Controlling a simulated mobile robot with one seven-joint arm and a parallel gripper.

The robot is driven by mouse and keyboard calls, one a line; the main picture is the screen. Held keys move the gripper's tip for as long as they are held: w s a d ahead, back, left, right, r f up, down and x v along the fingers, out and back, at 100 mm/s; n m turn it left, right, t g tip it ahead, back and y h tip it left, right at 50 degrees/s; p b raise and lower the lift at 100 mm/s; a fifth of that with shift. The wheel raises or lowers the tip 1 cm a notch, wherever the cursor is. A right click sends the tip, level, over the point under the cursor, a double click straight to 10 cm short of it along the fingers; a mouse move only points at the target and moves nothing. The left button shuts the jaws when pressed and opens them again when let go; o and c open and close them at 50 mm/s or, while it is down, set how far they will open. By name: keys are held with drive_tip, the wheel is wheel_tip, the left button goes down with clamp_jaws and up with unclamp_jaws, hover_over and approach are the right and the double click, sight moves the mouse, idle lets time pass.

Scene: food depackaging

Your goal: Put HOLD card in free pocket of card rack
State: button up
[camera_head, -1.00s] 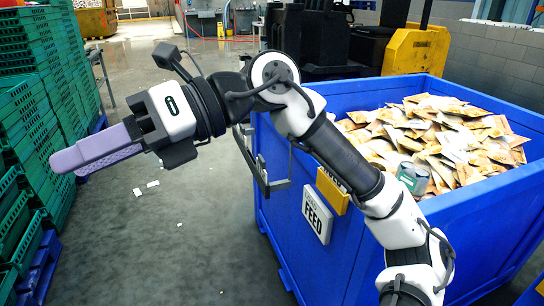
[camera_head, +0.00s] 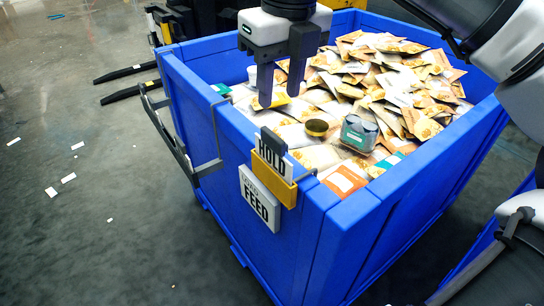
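The HOLD card (camera_head: 271,157), white with black letters and a dark top piece, stands at the blue bin's near-left wall. A yellow holder (camera_head: 275,181) covers its lower part. A white FEED card or plate (camera_head: 259,199) hangs just below and in front. A grey bracket-like frame (camera_head: 180,145), possibly the card rack, hangs on the bin's left outer wall; I cannot make out its pockets. My gripper (camera_head: 279,98) points down above the bin's left side, fingers apart, with nothing seen between them. In the picture it is above the HOLD card, apart from it.
The blue bin (camera_head: 345,240) holds many pouches (camera_head: 395,85), a grey canister-like item (camera_head: 359,133) and a round dark tin (camera_head: 317,127). Dark forks (camera_head: 127,82) lie behind at left. The floor at left is open, with white scraps (camera_head: 68,178).

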sight(273, 135)
drive_tip(key=f, duration=0.7)
drive_tip(key=w+a+f, duration=0.1)
drive_tip(key=f, duration=0.2)
drive_tip(key=shift+f, duration=0.15)
clamp_jaws()
